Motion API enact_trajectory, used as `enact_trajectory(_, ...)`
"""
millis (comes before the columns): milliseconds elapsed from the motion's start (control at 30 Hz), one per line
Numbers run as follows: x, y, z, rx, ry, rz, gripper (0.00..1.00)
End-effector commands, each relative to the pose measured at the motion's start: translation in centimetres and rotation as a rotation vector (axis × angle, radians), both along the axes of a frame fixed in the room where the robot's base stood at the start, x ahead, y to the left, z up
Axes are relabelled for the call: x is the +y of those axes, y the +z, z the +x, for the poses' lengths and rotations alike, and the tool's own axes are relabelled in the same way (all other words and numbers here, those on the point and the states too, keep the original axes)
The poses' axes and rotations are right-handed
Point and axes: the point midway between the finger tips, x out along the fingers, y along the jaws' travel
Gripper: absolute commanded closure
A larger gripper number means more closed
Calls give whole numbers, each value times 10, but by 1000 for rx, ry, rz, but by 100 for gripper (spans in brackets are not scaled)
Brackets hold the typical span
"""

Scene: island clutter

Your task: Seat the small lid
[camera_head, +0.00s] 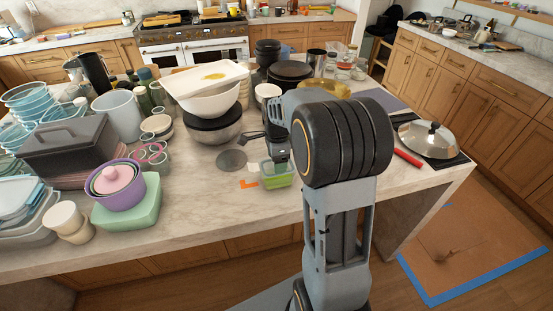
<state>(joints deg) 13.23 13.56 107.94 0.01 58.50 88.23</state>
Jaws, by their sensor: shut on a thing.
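My gripper (277,158) points down at the middle of the island, directly over a small green container (278,179) with a pale, clear-looking rim. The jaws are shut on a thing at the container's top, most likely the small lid. My arm and the jaws hide most of it, so I cannot tell whether it touches the rim or is level. An orange corner mark (249,184) lies on the counter just left of the container.
A flat grey disc (232,160) lies left of the gripper. A purple pot (115,194) on a green box, a white bowl (210,101) on stacked bowls and a domed steel lid (428,139) crowd the island. The counter's front strip (215,220) is clear.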

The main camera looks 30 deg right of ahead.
Motion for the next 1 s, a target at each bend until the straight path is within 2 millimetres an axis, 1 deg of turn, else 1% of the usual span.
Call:
enact_trajectory(600, 0, -16, 0, 0, 0, 0, 56)
enact_trajectory(633, 0, -15, 0, -1, 0, 0, 29)
enact_trajectory(900, 0, -15, 0, 0, 0, 0, 3)
enact_trajectory(1000, 0, -15, 0, 0, 0, 0, 2)
